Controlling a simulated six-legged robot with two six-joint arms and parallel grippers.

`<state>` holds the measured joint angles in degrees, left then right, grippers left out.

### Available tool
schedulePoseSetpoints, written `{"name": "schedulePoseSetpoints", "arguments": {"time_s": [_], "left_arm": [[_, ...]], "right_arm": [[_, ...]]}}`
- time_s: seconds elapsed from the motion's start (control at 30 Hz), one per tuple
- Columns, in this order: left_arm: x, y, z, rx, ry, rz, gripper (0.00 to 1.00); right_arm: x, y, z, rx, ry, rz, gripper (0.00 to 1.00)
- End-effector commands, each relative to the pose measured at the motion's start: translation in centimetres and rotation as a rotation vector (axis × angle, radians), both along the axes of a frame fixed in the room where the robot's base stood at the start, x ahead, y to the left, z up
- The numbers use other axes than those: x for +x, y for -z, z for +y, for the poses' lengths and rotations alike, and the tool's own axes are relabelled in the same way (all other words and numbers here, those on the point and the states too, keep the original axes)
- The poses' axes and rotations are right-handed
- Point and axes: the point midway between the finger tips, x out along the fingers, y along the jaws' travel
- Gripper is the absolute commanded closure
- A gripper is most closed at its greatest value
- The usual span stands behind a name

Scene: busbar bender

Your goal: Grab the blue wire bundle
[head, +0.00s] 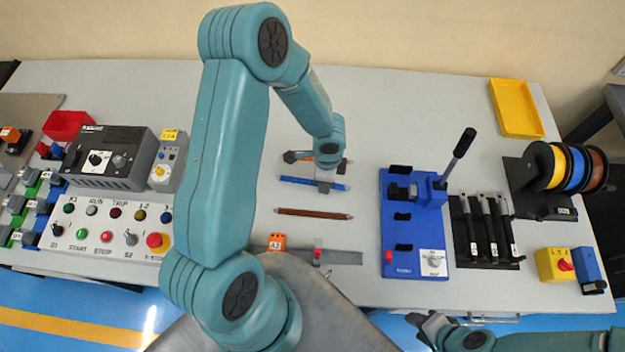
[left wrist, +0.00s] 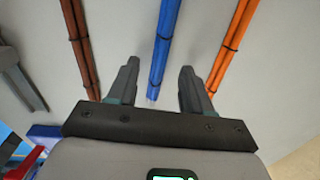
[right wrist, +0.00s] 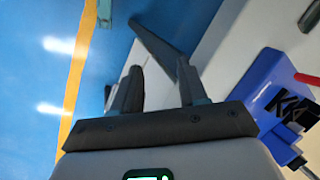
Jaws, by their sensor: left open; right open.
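In the left wrist view the blue bundle (left wrist: 167,40) runs from the top edge down to the gap between my left gripper's fingers (left wrist: 158,88). My left gripper (head: 325,184) is over the bundle in the head view and hides part of it. Its fingers are apart, one on each side of the bundle, not closed on it; its exact height is unclear. My right gripper (head: 437,326) is open and empty at the table's front edge, over the blue floor (right wrist: 40,50).
A red-brown bundle (head: 313,213) lies in front of the blue one; an orange-brown bundle (head: 345,161) lies behind it. A blue lever bender (head: 405,262) stands to the right. A control panel (head: 120,228) stands left. Bare table lies between bundles and bender.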

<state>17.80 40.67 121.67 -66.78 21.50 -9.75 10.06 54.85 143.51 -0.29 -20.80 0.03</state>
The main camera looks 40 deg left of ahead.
Motion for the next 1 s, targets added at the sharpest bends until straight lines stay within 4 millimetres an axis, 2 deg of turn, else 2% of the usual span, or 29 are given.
{"name": "schedulePoseSetpoints", "arguments": {"time_s": [0.1, 0.33, 0.4, 0.5, 0.83, 1.0], "left_arm": [[0.2, 1.1, 0.0, 0.0, -0.001, 0.0, 0.5], [0.2, 1.1, 0.0, 0.001, -0.001, -0.001, 0.5], [0.2, 1.1, 0.0, 0.001, -0.001, -0.001, 0.73], [0.2, 1.1, 0.0, 0.001, 0.0, -0.001, 1.0], [0.2, 1.0, 0.0, 0.001, 0.0, -0.001, 1.0], [0.3, -0.2, 0.1, 0.002, 0.0, -0.002, 1.0]], "right_arm": [[0.0, 0.2, 0.0, 0.0, 0.0, 0.0, 0.57], [0.0, 0.2, 0.0, 0.0, 0.001, 0.0, 0.57], [0.0, 0.2, 0.0, 0.0, 0.001, 0.0, 0.57], [0.0, 0.2, 0.0, 0.0, 0.0, 0.0, 0.57], [0.0, 0.2, 0.0, 0.0, 0.0, 0.0, 0.57], [0.0, -0.2, 0.0, 0.0, 0.0, 0.0, 0.57]]}}
